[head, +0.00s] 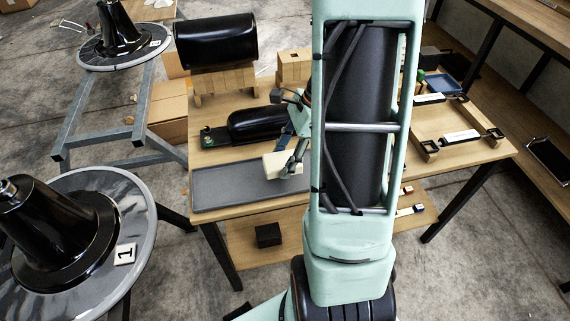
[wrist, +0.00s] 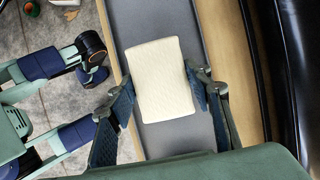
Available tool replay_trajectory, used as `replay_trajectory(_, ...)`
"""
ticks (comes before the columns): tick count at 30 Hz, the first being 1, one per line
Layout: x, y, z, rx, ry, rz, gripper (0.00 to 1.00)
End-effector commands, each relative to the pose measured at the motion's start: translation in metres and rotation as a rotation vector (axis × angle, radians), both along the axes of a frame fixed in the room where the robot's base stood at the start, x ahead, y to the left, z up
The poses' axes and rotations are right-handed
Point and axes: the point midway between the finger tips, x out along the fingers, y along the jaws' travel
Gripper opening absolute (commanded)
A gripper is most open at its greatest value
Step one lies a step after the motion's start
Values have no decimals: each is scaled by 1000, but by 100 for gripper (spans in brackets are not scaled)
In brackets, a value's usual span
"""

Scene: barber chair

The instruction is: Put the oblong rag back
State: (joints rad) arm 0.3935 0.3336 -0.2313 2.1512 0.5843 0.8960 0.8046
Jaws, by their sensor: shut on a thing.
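The oblong rag (head: 280,166) is a cream-coloured, textured block. In the wrist view the rag (wrist: 160,80) lies between the two dark blue finger pads of my gripper (wrist: 163,88), which is shut on it across its short sides. The head view shows my gripper (head: 295,165) at the right part of a long grey tray (head: 222,191) on the wooden table. The tray (wrist: 168,140) also shows beneath the rag in the wrist view. I cannot tell whether the rag touches the tray. My arm hides part of the table to the right.
A black padded cushion (head: 258,123) lies behind the tray, and a larger black cushion (head: 216,40) stands on wooden blocks further back. Black chair bases on grey discs (head: 75,245) stand at the left. The tray's left part is clear.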

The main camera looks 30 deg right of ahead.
Motion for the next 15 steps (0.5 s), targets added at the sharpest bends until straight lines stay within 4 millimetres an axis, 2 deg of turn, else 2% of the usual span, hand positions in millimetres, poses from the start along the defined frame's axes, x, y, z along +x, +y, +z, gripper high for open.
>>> replay_trajectory(7,-1,4,-33,0,0,-3,24)
replay_trajectory(15,-1,4,-34,0,0,-4,24)
